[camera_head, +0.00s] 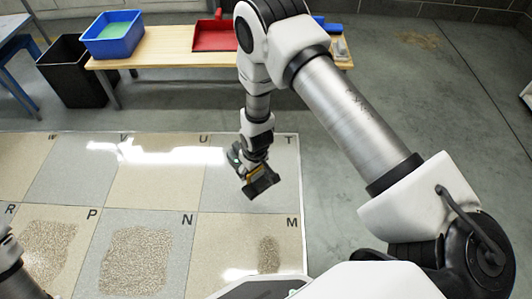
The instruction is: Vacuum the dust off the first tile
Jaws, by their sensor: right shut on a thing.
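My right gripper (252,160) reaches down over the tiled floor near the tile marked T (285,190). It is shut on a small dark vacuum tool (261,185) with a yellowish part, held over that tile; whether it touches the floor is unclear. Tile M (230,245) has a small, narrow patch of tan dust (268,255). Tile N (180,225) has a large dust patch (136,260), and tile P (82,232) also has a large patch (48,250). Part of my left arm shows at the left edge; its gripper is outside the view.
A wooden bench (165,48) stands at the back with a blue bin (113,36) and a red tray (215,36). A black bin (70,75) stands left of it. Grey floor right of the tiles is open. Another dusty spot (417,40) lies far back right.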

